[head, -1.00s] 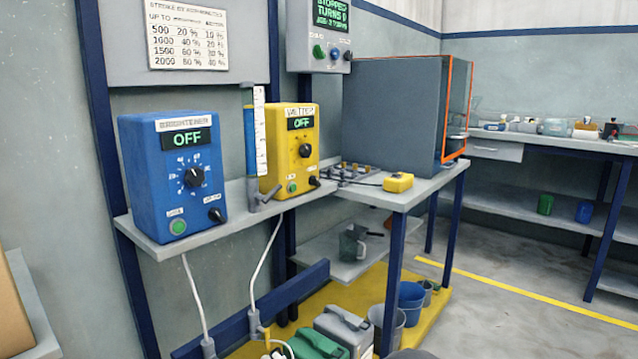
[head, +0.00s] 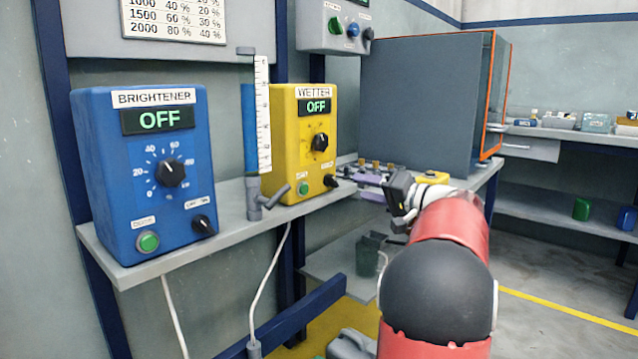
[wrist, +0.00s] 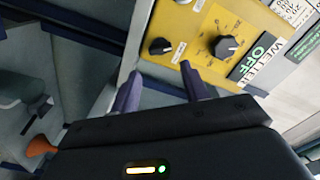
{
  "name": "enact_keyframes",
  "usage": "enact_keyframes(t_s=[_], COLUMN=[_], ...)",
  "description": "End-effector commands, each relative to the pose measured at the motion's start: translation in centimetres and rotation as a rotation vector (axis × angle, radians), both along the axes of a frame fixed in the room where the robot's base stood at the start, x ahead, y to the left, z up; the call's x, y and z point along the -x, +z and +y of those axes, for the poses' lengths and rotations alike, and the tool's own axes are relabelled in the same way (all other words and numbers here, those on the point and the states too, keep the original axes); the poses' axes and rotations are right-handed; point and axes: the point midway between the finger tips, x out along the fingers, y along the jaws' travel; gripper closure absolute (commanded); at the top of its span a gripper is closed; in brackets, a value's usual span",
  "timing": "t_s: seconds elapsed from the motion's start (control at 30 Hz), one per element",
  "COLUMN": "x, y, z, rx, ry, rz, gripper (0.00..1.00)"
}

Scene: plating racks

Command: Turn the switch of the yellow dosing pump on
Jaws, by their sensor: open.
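The yellow dosing pump (head: 303,143), labelled WETTER, stands on the grey shelf and its display reads OFF. Its small black switch knob (head: 330,181) is at the lower right of its front face, below the larger dial (head: 320,142). My gripper (head: 360,186) is just right of the switch, with its purple fingers pointing at the pump. In the wrist view the switch (wrist: 160,46) lies ahead of the gap between the open fingers of my gripper (wrist: 160,84). The fingers are apart from the knob and hold nothing. The larger dial also shows in the wrist view (wrist: 226,45).
A blue BRIGHTENER pump (head: 150,170), also reading OFF, stands left on the shelf (head: 232,228). A measuring cylinder with a valve (head: 257,135) stands between the pumps. A large grey box (head: 420,105) with an orange-edged front stands on the bench behind my gripper.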

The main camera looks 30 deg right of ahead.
Motion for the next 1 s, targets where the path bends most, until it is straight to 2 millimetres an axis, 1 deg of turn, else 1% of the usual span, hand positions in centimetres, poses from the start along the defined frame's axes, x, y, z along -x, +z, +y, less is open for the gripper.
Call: enact_keyframes(t_s=[0.07,0.13,0.3,0.5,0.63,0.87,0.9,1.0], x=[-0.5,-1.4,-4.1,-6.5,-7.2,-7.3,-7.3,-7.3], y=[0.2,0.2,0.2,0.2,0.1,0.1,0.1,0.1], z=[-0.1,0.3,1.3,2.2,2.4,2.4,2.4,2.4], rx=[0.002,0.001,0.001,0.000,-0.001,-0.001,-0.001,-0.001], ry=[-0.002,0.000,0.001,0.000,-0.002,-0.002,-0.002,-0.002], rz=[-0.009,-0.008,-0.006,-0.006,-0.005,-0.005,-0.005,-0.005], gripper=[0.55,0.55,0.55,0.55,0.55,0.55,0.56,0.69])
